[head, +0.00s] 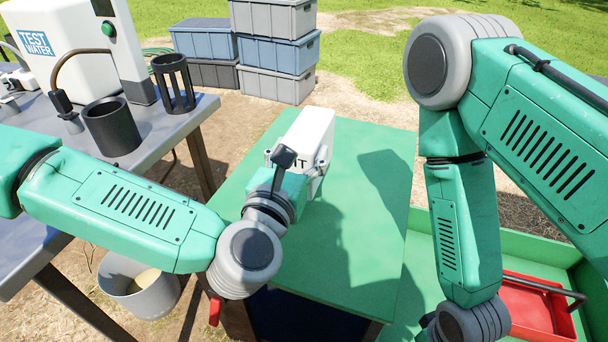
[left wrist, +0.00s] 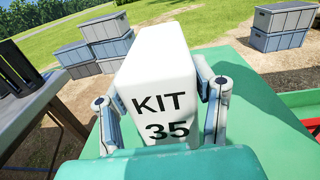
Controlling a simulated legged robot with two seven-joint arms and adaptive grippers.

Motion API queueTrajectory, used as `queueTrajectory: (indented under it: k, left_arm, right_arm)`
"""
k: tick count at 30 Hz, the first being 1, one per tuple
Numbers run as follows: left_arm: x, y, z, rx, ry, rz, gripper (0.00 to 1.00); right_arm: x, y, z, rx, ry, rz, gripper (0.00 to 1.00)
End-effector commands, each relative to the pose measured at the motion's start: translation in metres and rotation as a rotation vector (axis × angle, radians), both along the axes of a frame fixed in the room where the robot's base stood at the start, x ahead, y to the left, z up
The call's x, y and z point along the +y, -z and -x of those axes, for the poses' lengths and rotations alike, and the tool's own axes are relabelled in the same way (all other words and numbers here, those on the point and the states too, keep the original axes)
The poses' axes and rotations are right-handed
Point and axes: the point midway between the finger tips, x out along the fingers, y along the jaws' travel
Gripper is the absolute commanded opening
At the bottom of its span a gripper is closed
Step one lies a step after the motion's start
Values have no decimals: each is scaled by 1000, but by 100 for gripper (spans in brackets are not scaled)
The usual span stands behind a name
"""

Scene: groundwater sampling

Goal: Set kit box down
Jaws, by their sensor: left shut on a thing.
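The kit box (head: 310,128) is white, with "KIT 35" in black on the face towards me in the left wrist view (left wrist: 160,70). My left gripper (head: 298,168) is shut on it, with one finger on each side in the left wrist view (left wrist: 163,108). The box is upright over the far left part of the green tabletop (head: 345,235). My gripper hides its lower part in the head view, so I cannot tell whether its base touches the top. My right arm reaches down at the right, and its gripper is out of view.
A grey table (head: 185,130) at the left holds a white "TEST WATER" unit (head: 75,50), a dark cup (head: 112,128) and a black open holder (head: 174,84). A bucket (head: 140,290) stands below. Stacked crates (head: 275,55) stand behind. A red tray (head: 530,305) lies at the lower right.

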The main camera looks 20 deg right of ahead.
Motion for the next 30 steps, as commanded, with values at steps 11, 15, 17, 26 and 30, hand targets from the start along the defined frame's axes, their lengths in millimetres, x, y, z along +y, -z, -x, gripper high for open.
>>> queueTrajectory:
  k: [11,15,17,26,30]
  left_arm:
    - [-7,42,0,-3,1,-5,13]
    - [-2,45,0,-4,1,1,13]
    - [0,45,0,-4,0,3,13]
    - [-5,48,0,-2,2,-3,72]
    - [-7,48,0,-2,2,-6,72]
  right_arm:
    - [-1,10,0,-1,2,1,40]
    - [-1,10,0,-1,2,1,40]
    - [-1,10,0,-1,1,1,40]
    - [0,12,0,-1,0,0,40]
    - [0,12,0,-1,1,0,40]
